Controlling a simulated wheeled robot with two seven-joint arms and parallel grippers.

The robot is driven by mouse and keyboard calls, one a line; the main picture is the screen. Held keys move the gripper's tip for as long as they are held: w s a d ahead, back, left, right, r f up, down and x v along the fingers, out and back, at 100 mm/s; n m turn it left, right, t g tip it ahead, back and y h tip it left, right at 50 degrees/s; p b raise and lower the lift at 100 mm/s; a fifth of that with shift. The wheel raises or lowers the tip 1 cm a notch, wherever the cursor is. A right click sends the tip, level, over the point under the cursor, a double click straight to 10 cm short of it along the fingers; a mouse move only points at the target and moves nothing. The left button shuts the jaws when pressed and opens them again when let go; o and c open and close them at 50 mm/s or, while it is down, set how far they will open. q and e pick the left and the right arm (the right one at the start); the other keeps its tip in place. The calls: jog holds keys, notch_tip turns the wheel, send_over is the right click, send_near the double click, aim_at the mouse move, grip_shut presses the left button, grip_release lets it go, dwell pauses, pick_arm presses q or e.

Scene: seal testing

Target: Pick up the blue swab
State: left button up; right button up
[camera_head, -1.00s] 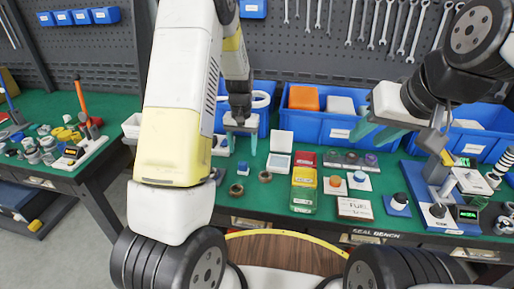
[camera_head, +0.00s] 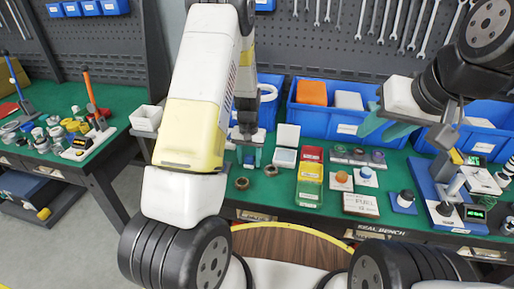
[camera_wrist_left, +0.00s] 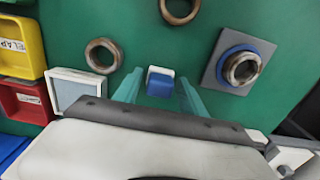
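The blue swab (camera_wrist_left: 160,84) shows in the left wrist view as a small blue block with a white part, on the green bench top. My left gripper (camera_wrist_left: 160,94) is open, one teal fingertip on each side of the swab with a gap visible at both. In the head view the left gripper (camera_head: 248,150) points down at the bench, with a bit of the blue swab (camera_head: 249,160) showing at its fingertips. My right gripper (camera_head: 385,127) is open and empty, raised above the bench at the right.
Metal rings (camera_wrist_left: 103,55) lie close to the left gripper, one on a grey plate (camera_wrist_left: 212,70). A white-framed box (camera_wrist_left: 75,92) stands left of the fingers. Red and yellow boxes (camera_head: 310,178) stand to the right in the head view. Blue bins (camera_head: 335,118) line the back.

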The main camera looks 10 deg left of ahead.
aim_at(249, 158)
pick_arm(q)
grip_shut()
jog(key=shift+r, duration=0.1)
jog(key=shift+r, duration=0.45)
jog(key=r, duration=0.1)
jog(key=s+r, duration=0.1)
jog(key=shift+r, duration=0.35)
jog(key=s, duration=1)
jog(key=s+r, duration=0.1)
jog(key=s, duration=0.4)
jog(key=shift+a+r, duration=0.1)
